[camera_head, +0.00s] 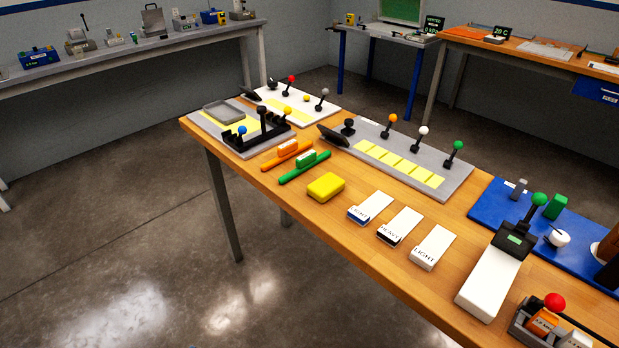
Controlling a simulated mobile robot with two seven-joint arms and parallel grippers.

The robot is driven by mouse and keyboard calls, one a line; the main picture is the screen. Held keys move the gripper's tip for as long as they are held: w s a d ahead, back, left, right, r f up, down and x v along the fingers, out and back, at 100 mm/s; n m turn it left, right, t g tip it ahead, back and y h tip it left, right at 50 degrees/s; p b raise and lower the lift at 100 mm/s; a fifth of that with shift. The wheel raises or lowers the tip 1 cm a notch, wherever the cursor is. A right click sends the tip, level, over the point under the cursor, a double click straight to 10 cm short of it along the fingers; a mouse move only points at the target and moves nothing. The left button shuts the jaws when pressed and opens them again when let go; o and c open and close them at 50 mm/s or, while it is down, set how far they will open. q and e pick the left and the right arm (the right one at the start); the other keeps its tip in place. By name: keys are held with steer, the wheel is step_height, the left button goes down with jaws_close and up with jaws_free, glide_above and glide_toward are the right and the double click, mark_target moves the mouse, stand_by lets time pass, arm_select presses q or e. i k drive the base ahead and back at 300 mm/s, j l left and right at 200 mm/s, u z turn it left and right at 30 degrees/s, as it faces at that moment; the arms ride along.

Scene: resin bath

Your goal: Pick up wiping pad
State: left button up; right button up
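A yellow block with rounded edges (325,187), which looks like the wiping pad, lies flat on the wooden table (288,218) near its front edge. It is in full view with nothing on top of it. Neither of my grippers shows in the head view.
An orange brush-like tool (287,154) lies beyond the green one. A grey board with upright knobbed levers (408,160) stands behind the yellow block. More labelled white cards (400,226) lie to its right. Bare wood surrounds the block, and open floor (120,240) lies in front.

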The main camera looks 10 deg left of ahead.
mark_target(324, 188)
steer(key=i+j, duration=0.15)
steer(key=j, duration=0.15)
steer(key=i+j, duration=0.1)
steer(key=j, duration=0.25)
steer(key=i+j, duration=0.15)
steer(key=j, duration=0.15)
steer(key=i+j, duration=0.1)
steer(key=j, duration=0.25)
